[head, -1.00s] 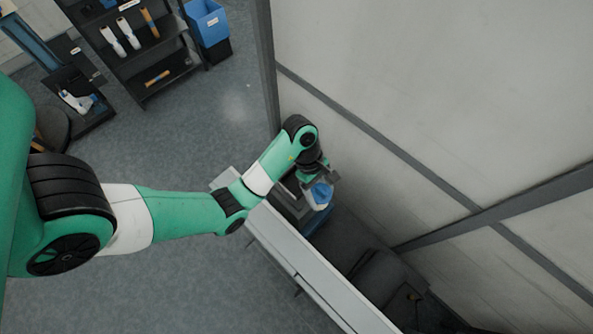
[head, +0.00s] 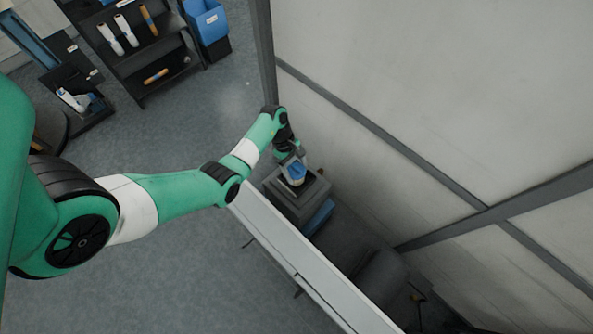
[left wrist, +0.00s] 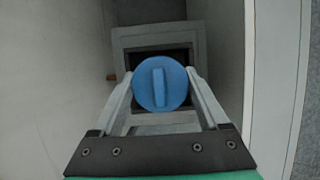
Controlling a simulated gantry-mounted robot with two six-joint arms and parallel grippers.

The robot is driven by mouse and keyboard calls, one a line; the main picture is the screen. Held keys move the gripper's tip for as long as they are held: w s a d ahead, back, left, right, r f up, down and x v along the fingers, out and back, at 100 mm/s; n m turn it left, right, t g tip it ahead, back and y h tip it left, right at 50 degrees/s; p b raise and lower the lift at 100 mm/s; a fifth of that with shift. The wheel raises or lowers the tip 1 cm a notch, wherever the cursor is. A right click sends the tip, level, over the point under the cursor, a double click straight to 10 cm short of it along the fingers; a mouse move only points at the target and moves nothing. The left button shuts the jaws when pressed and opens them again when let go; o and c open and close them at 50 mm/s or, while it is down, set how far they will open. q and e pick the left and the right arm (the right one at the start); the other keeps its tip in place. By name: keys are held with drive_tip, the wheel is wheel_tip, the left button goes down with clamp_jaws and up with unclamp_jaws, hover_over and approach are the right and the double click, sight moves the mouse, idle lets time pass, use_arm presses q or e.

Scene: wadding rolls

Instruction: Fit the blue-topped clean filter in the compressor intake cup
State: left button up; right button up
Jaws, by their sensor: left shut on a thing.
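The blue-topped clean filter (head: 296,172) is in my left gripper (head: 291,162). In the left wrist view its round blue cap (left wrist: 160,84), with a raised bar across it, sits between the two pale fingers of the shut gripper (left wrist: 162,92). A grey square-framed box (left wrist: 135,37), apparently the compressor intake, shows behind the filter with a dark opening. It also shows in the head view (head: 287,202), under and around the filter. The cap and fingers hide most of the opening, so I cannot tell whether the filter is inside it. My right gripper is out of view.
A long pale panel (head: 305,267) runs in front of the grey box. A tall wall (head: 420,100) stands close on the right. A blue thing (head: 319,217) lies below the box. A dark shelf (head: 150,55) with white and orange rolls and a blue bin (head: 207,22) stand at upper left.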

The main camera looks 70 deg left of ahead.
use_arm(q)
drive_tip(key=shift+f, duration=0.5)
drive_tip(key=shift+f, duration=0.15)
drive_tip(key=o, duration=1.4)
drive_tip(key=shift+o, duration=0.2)
drive_tip(key=shift+r, duration=0.5)
drive_tip(key=p+v, duration=0.2)
drive_tip(key=v, duration=0.9)
drive_tip(key=shift+a+r, duration=0.2)
